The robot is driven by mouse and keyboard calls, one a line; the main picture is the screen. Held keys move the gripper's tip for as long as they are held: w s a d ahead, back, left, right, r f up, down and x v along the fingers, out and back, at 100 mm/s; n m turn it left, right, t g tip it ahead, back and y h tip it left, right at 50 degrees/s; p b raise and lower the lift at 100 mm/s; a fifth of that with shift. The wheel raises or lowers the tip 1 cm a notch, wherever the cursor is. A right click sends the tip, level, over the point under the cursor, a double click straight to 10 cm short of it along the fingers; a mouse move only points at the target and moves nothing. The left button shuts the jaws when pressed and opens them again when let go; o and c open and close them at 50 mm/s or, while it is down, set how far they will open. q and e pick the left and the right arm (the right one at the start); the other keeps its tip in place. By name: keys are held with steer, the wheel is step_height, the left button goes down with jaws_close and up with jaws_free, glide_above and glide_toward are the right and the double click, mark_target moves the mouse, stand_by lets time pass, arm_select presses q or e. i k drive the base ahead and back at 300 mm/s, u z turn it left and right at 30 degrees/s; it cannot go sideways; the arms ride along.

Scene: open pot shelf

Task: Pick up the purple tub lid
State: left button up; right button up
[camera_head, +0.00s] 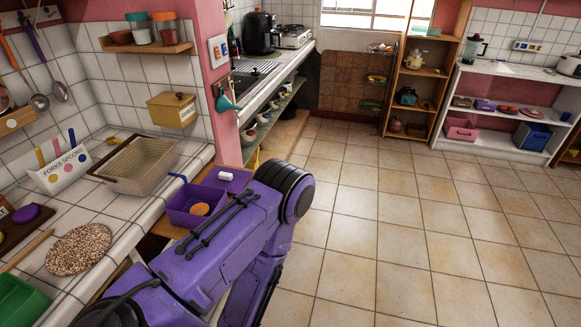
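A purple open tub (183,213) stands on a low wooden surface beside the tiled counter, with a round orange item (200,209) inside it. Just behind it lies a flat purple piece (240,177) with a white block-shaped part on top; it looks like the tub lid. Its right end is close to my purple arm in the picture, and I cannot tell if they touch. The arm also covers the tub's lower right side. Neither of my grippers shows, so nothing is seen holding the lid.
The counter holds a beige basket (136,163), a forks-and-spoons holder (62,168), a speckled round mat (78,249) and a green container (20,302). A yellow box (172,110) is on the wall. The tiled floor (400,220) to the right is clear, up to shelves (420,85).

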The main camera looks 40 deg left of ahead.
mark_target(234, 180)
steer(key=z, duration=0.2)
steer(key=i, duration=1.5)
steer(key=u, duration=3.2)
